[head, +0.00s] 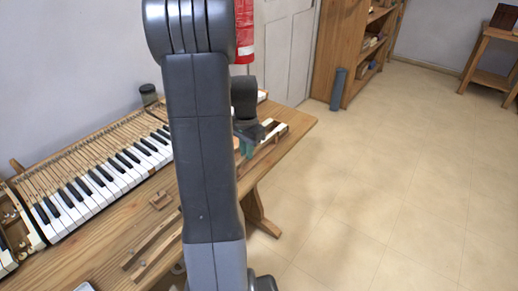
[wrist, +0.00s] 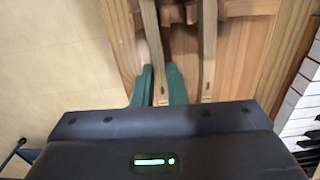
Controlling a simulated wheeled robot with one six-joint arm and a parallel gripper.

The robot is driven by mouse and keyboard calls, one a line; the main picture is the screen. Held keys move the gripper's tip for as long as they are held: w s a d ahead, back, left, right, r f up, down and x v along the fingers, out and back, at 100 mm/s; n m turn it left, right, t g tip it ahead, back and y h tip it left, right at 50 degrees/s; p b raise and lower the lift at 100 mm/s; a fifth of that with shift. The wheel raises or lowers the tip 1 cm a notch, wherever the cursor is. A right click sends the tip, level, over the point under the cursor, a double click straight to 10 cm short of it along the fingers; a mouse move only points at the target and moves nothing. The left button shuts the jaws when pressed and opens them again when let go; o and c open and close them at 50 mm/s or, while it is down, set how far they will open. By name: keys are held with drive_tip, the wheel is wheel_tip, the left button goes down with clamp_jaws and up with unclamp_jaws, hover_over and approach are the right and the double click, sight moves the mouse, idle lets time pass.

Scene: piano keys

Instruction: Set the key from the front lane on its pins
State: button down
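A long wooden key (wrist: 153,50) shows in the wrist view, in the lane nearer the floor side. The green fingers of my gripper (wrist: 158,88) stand close on both sides of it. The gap is narrow, but whether they press on the key is not clear. A second wooden key (wrist: 208,50) lies to its right, apart from the fingers. In the head view my gripper (head: 245,148) is low over the table's right end, partly hidden by my arm. The keyboard (head: 95,180) with its pins is to the left; a narrow brown gap (head: 153,170) shows among its white keys.
The wooden bench (head: 298,122) ends at the right, with open floor (head: 370,190) beyond. A dark jar (head: 149,94) stands behind the keyboard.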

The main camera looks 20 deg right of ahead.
drive_tip(key=shift+r, duration=0.2)
wheel_tip(320, 180, up, 8)
drive_tip(key=p, duration=0.7)
idle(0.6)
